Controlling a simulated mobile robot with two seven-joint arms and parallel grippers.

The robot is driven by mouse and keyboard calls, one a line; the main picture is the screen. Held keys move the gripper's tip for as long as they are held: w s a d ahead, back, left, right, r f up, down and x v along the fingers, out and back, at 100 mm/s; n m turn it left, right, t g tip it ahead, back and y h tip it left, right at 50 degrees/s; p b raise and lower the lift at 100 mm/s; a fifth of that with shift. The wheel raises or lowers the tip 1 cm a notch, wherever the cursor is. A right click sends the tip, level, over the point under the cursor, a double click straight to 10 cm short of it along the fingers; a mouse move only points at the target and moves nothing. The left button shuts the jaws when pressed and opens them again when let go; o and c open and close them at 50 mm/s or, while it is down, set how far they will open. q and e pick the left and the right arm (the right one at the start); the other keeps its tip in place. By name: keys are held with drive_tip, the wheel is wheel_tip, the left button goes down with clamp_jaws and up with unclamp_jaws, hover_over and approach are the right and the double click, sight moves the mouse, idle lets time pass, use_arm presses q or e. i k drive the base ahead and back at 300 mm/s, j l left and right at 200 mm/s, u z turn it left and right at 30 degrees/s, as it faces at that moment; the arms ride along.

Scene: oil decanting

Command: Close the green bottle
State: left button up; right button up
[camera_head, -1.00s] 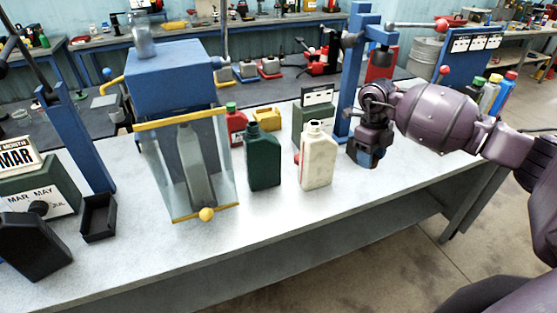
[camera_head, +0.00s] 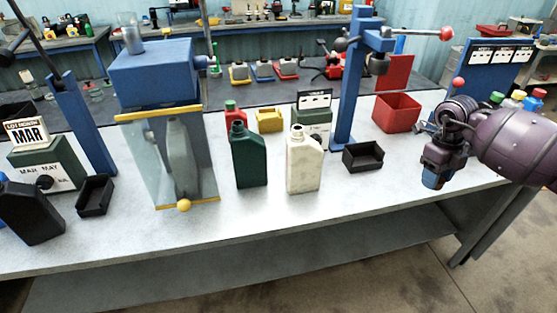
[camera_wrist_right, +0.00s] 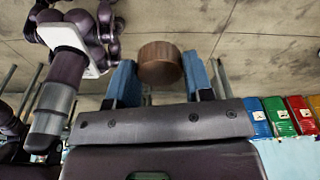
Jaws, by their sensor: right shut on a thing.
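The dark green bottle (camera_head: 248,160) stands upright on the white workbench (camera_head: 290,222), left of a white bottle (camera_head: 303,165). Its neck looks dark, and I cannot tell in detail what is at its mouth. My right gripper (camera_head: 434,182) is over the right part of the bench, well to the right of both bottles. In the right wrist view the blue fingers of this gripper (camera_wrist_right: 160,80) are shut on a brown round cap (camera_wrist_right: 160,62). The cap is hard to make out in the head view. My left gripper is not in view.
A black tray (camera_head: 364,166) lies by the blue post (camera_head: 350,90), with a red bin (camera_head: 398,113) behind. The blue-topped press with clear walls (camera_head: 153,73) stands left of the green bottle. A red bottle (camera_head: 232,110) stands behind it. The bench front is clear.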

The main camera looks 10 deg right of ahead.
sight(248, 150)
drive_tip(key=i+l, duration=0.1)
drive_tip(key=l, duration=0.2)
drive_tip(key=i+l+u, duration=0.35)
drive_tip(key=l, duration=0.2)
drive_tip(key=i+l+u, duration=0.15)
drive_tip(key=l, duration=0.25)
drive_tip(key=i+l+u, duration=0.2)
drive_tip(key=l, duration=0.25)
drive_tip(key=l+u, duration=0.2)
drive_tip(key=l, duration=0.25)
drive_tip(key=k+l+u, duration=0.1)
drive_tip(key=k+u, duration=0.25)
drive_tip(key=k, duration=0.55)
drive_tip(key=i+j, duration=0.1)
drive_tip(key=i, duration=0.5)
drive_tip(key=i+z, duration=0.35)
drive_tip(key=k, duration=0.05)
